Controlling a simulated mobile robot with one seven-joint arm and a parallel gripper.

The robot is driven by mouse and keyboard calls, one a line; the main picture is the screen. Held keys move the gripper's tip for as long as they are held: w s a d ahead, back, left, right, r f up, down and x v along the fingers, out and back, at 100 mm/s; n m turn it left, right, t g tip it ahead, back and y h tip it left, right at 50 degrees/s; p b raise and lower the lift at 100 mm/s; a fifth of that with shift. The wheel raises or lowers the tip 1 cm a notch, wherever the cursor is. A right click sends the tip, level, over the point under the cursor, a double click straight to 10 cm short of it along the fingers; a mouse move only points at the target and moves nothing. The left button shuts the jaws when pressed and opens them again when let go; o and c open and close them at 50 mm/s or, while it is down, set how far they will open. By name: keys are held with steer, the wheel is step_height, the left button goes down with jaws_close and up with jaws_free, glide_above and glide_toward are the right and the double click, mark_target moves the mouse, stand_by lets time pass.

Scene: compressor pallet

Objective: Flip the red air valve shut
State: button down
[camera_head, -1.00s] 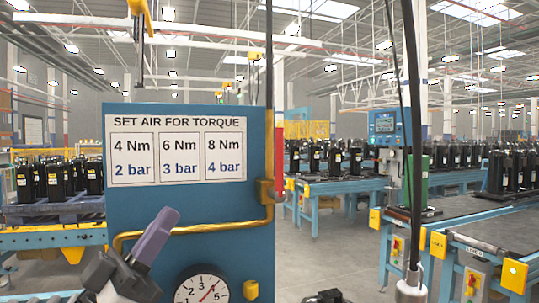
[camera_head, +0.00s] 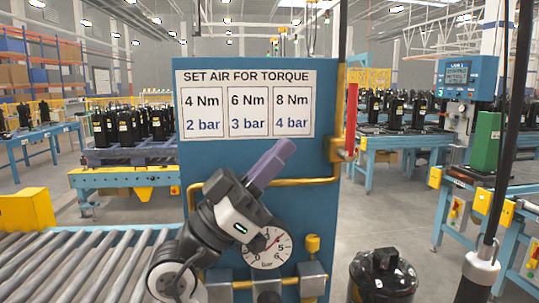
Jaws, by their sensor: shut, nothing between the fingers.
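The red air valve lever (camera_head: 351,118) stands upright at the right edge of the blue panel (camera_head: 325,225), along the vertical pipe. The yellow valve body (camera_head: 338,149) is beside its lower end. My gripper (camera_head: 283,150) is shut and empty, its lilac fingers pointing up and right in front of the panel. It is left of the lever and apart from it in the picture; the depth gap is hard to tell. A round pressure gauge (camera_head: 267,249) is partly hidden by my wrist. Its red needle points up and right.
A sign with torque and bar values (camera_head: 245,104) is on the panel. A yellow pipe (camera_head: 300,182) crosses below it. A roller conveyor (camera_head: 70,265) is at left. A black compressor (camera_head: 383,276) stands at lower right. Open floor lies right of the panel.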

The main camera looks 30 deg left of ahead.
mark_target(348, 121)
steer(key=w+d+r+p, duration=0.4)
steer(key=w+d, duration=0.1)
steer(key=shift+w+d, duration=0.25)
steer(key=shift+w, duration=0.15)
